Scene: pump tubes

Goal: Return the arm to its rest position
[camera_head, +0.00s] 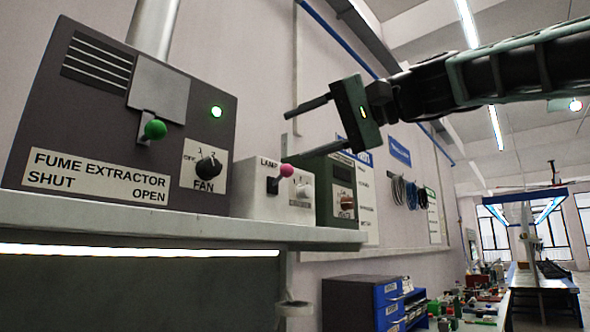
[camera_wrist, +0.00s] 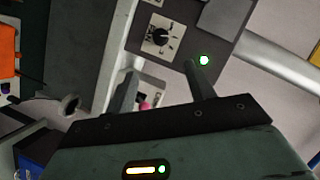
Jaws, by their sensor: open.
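My gripper (camera_head: 304,130) is at the end of my arm, which reaches in from the upper right of the head view. Its two fingers point left and are spread apart with nothing between them. It hangs in the air in front of the shelf, level with the lamp box (camera_head: 272,187) and the fume extractor (camera_head: 100,110). In the wrist view my gripper (camera_wrist: 160,78) shows both fingers apart, with the extractor's fan knob (camera_wrist: 160,37) and green light beyond. The pink-tipped lamp lever (camera_wrist: 145,105) shows partly between the fingers.
A green box (camera_head: 340,190) stands right of the lamp box on the shelf (camera_head: 180,222). Blue drawers (camera_head: 388,295) stand below. Cables (camera_head: 405,192) hang on the wall behind. A workbench with a blue-framed lamp (camera_head: 525,197) is far right. Open air surrounds the arm at right.

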